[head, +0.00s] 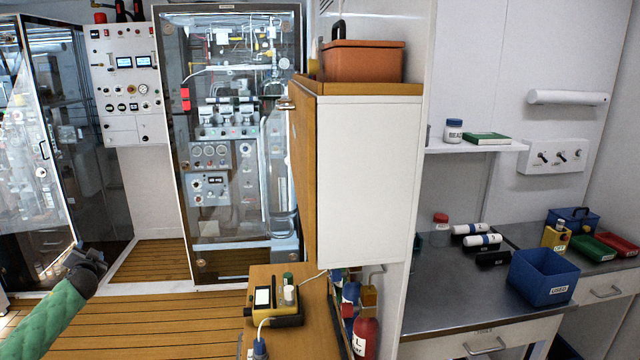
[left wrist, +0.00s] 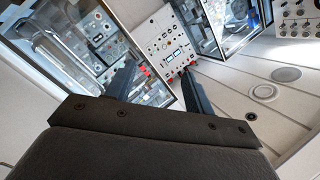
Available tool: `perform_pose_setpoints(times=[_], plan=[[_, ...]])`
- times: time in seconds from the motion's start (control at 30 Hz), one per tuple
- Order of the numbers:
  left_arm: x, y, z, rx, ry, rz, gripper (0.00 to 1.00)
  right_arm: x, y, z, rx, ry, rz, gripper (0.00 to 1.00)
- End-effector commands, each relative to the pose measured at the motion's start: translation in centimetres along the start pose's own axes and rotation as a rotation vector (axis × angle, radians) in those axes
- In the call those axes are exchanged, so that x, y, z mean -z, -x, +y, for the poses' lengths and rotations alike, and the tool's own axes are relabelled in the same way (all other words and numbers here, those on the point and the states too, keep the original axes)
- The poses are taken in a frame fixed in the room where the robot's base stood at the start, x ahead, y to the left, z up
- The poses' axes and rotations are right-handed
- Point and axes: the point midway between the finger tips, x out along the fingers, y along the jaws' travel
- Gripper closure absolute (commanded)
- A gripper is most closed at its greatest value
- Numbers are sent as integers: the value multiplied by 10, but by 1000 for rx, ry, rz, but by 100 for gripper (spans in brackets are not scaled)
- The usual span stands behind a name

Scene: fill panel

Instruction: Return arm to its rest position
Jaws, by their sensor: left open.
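My left arm, in a green padded sleeve, comes in at the lower left of the head view. Its dark left gripper (head: 92,262) is raised in the air over the wooden floor, in front of the glass cabinets. In the left wrist view its two dark fingers (left wrist: 158,88) stand apart, with nothing between them. Behind the fingers that view shows the wall control panel and the glass-fronted cabinets, tilted. My right gripper is in neither view.
A white wall panel (head: 126,85) and a glass-doored cabinet (head: 240,150) stand behind. A white cabinet (head: 362,190) stands mid-view. A wooden bench (head: 265,278) holds a yellow device (head: 272,308). A steel counter (head: 450,290) at right holds a blue bin (head: 543,278). The left floor (head: 150,315) is clear.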

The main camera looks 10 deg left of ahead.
Motion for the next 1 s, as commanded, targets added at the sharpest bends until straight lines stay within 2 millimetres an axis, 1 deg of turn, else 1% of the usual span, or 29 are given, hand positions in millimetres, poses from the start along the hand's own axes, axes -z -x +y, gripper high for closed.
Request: perform_pose_setpoints(times=[0.03,0.1,0.2,0.4,0.63,0.7,0.77,0.8,0.87,0.9,0.97,1.0], plan=[[-15,1,0,0,-8,-81,47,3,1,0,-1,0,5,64],[-35,3,2,-10,-27,-187,47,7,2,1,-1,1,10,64],[-58,9,6,-37,-50,-311,47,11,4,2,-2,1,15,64],[-90,24,15,-104,-96,-492,47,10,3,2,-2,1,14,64],[-117,43,26,-197,-143,-654,47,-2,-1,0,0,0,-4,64],[-123,50,45,-218,-148,-657,47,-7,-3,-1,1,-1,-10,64],[-128,57,58,-232,-150,-658,47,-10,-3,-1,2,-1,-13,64],[-130,61,68,-243,-151,-659,47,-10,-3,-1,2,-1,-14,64],[-134,68,82,-259,-153,-660,47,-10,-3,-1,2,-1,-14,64],[-138,73,93,-271,-155,-662,47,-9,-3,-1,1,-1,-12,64],[-142,82,108,-289,-156,-663,47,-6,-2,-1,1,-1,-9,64],[-146,89,121,-304,-157,-665,47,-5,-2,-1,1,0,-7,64]])
